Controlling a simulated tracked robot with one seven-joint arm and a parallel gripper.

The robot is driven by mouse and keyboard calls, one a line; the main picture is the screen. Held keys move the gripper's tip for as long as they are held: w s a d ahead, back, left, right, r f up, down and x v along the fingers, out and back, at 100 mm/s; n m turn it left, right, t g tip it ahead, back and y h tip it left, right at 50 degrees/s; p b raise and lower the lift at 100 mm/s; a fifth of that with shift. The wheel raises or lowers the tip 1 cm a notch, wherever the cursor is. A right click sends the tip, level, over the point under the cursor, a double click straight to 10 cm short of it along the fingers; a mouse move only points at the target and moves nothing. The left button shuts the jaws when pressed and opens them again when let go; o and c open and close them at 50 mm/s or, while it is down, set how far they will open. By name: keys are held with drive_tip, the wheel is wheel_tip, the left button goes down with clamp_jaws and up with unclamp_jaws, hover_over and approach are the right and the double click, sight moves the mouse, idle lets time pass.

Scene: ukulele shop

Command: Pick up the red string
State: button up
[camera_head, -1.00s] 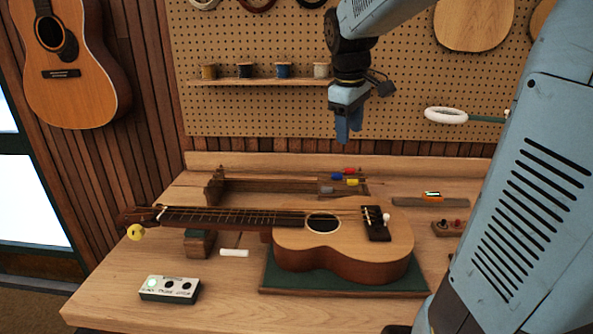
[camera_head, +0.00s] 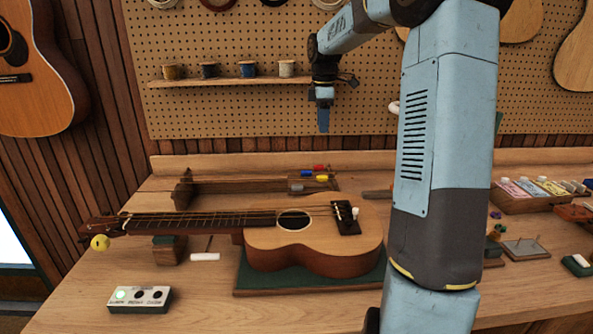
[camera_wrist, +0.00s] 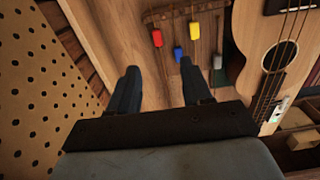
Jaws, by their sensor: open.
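The red string's red tag (camera_head: 318,167) shows at the back of the bench, at the end of a low wooden rack (camera_head: 245,184). A blue tag (camera_head: 305,173), a yellow tag (camera_head: 322,177) and a grey tag (camera_head: 297,187) are close by. The thin strand itself is hard to make out. In the wrist view the red tag (camera_wrist: 157,38) hangs just beyond my fingertips, left of the blue and yellow tags. My gripper (camera_head: 323,128) points down above the rack. Its two fingers (camera_wrist: 160,70) are apart with nothing between them.
A ukulele (camera_head: 340,255) lies on a green-topped mat in front of the rack. The pegboard (camera_head: 220,110) with a spool shelf (camera_head: 230,81) stands close behind my gripper. A small switch box (camera_head: 140,299) is at front left. A wooden tray of coloured packets (camera_head: 540,190) is at right.

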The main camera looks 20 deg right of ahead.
hover_over(322, 165)
wheel_tip(322, 165, down, 9)
drive_tip(key=shift+a+f, duration=0.15)
drive_tip(key=shift+f, duration=1.2)
drive_tip(key=shift+a+f, duration=0.15)
drive_tip(key=shift+f, duration=1.15)
drive_tip(key=shift+c, duration=0.5)
clamp_jaws()
